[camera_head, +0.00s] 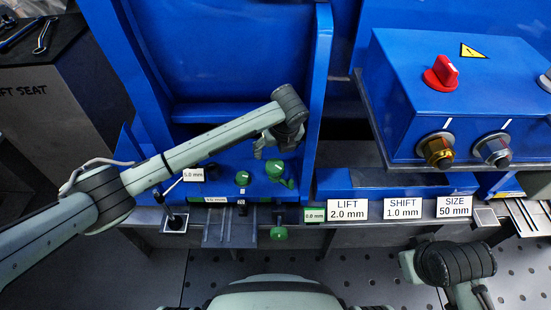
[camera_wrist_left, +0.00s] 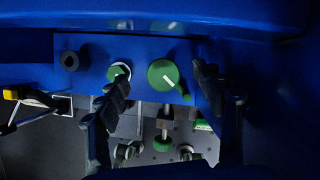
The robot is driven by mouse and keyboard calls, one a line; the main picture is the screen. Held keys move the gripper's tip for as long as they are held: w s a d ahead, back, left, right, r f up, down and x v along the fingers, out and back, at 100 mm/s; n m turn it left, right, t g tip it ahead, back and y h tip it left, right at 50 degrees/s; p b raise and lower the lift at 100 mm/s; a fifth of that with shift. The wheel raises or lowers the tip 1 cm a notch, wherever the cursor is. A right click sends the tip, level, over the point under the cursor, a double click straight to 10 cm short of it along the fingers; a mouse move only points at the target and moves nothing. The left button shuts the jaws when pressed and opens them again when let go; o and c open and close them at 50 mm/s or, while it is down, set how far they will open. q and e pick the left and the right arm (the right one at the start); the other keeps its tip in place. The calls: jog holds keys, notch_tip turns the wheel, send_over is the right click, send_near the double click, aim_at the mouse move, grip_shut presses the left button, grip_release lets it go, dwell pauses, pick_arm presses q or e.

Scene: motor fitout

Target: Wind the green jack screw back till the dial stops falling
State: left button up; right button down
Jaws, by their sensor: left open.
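My left gripper (camera_head: 268,150) is open above the blue ledge, close over the green fittings. In the left wrist view its two dark fingers (camera_wrist_left: 160,95) are spread on either side of a round green knob (camera_wrist_left: 163,74) with a white mark and a small green handle. That knob shows in the head view (camera_head: 275,169). A green hex head (camera_wrist_left: 119,72) lies to its left, by the left finger. Below, a grey shaft ends in a green knob (camera_wrist_left: 162,145), also in the head view (camera_head: 278,233). I cannot tell contact. My right gripper's fingers are not visible.
A small green 0.0 mm readout (camera_head: 315,215) sits on the ledge's front edge. Labels for LIFT (camera_head: 347,209), SHIFT (camera_head: 403,207) and SIZE (camera_head: 453,206) stand to its right. A blue control box (camera_head: 400,110) is at right. Blue side walls flank the left gripper.

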aim_at(276, 166)
pick_arm(q)
notch_tip(276, 166, up, 4)
jog(key=shift+r, duration=0.1)
dwell(2.0)
